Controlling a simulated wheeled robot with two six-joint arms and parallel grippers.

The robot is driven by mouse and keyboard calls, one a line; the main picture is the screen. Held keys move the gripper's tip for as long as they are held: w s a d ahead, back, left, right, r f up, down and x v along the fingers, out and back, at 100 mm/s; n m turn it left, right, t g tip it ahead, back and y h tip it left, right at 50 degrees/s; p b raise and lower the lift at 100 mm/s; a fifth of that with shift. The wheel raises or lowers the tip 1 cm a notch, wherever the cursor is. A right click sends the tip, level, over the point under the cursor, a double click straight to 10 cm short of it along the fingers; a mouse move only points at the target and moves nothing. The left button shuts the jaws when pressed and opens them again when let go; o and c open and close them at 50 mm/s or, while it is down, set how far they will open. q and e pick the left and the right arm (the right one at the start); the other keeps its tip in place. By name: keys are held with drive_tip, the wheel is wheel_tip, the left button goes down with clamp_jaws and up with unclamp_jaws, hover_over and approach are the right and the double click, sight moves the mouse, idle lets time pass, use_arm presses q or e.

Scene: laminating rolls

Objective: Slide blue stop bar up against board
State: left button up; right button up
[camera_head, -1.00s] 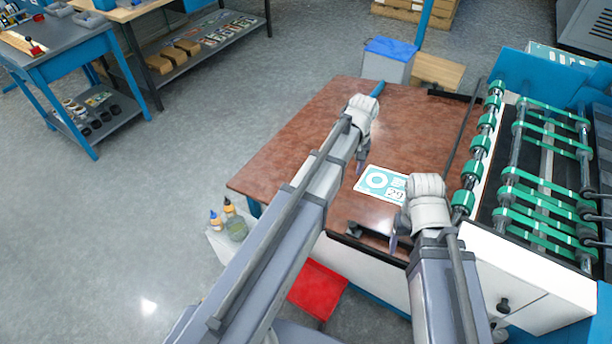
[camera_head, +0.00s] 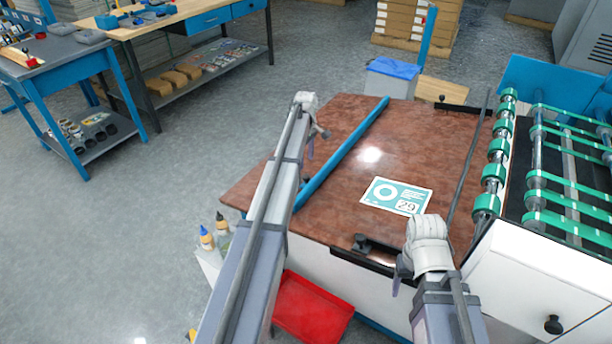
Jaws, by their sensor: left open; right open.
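The blue stop bar (camera_head: 343,151) lies slantwise across the brown tabletop (camera_head: 410,150), from the front left to the back. The board (camera_head: 396,196), a white and teal printed sheet, lies flat to the right of the bar, with bare tabletop between them. My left gripper (camera_head: 312,148) is open at the left of the bar, near its left side; I cannot tell whether it touches the bar. My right gripper (camera_head: 400,280) is open and empty in front of the table's front edge, below the board. Its fingers are partly hidden by its wrist.
A black clamp (camera_head: 362,243) sits on the front edge and a dark rail (camera_head: 466,165) runs along the table's right. The green roller machine (camera_head: 560,170) stands at the right. A red bin (camera_head: 312,306) is below the table. A blue-lidded bin (camera_head: 393,72) stands behind.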

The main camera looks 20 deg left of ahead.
sight(306, 176)
use_arm(q)
wheel_tip(306, 176, down, 8)
drive_tip(key=b, duration=0.7)
drive_tip(key=shift+r, duration=0.25)
clamp_jaws()
drive_tip(key=shift+d, duration=0.1)
idle(0.8)
